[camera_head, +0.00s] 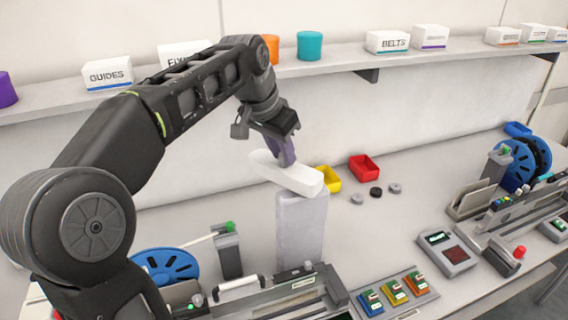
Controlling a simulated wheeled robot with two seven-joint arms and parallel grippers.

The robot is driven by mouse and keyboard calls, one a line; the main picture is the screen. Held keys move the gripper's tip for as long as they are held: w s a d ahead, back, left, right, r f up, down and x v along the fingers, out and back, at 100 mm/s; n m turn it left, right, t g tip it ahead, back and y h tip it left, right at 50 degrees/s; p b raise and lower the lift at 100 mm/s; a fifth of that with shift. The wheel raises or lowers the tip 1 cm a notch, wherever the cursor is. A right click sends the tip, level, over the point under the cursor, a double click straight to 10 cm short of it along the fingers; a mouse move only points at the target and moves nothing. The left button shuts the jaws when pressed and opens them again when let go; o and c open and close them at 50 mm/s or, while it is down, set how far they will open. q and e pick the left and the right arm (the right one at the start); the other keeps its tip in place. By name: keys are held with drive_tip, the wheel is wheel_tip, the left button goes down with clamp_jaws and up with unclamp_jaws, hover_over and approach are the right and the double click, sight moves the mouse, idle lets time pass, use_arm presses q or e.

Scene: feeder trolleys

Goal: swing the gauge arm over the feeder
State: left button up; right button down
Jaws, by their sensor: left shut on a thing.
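A white bar, which I take to be the gauge arm (301,181), lies level on top of a pale grey upright post (303,230). My left gripper (285,158) points down onto the bar near its far end and is shut on it. The fingers hide the exact point of grip. A feeder (275,297) with a grey body and a blue reel (165,268) lies in front of the post at the bottom. My right gripper is not in view.
A yellow bin (329,180), a red bin (364,168) and small round discs (376,192) lie behind the post. A second feeder (520,207) with a blue reel and a grey box with a display (447,250) stand at right. A shelf (340,70) runs behind.

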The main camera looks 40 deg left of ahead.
use_arm(q)
drive_tip(key=shift+s, duration=0.1)
drive_tip(key=shift+s+f+b, duration=0.1)
drive_tip(key=shift+s+b, duration=0.2)
drive_tip(key=shift+b, duration=0.05)
drive_tip(key=shift+s+d, duration=0.1)
drive_tip(key=shift+s, duration=0.3)
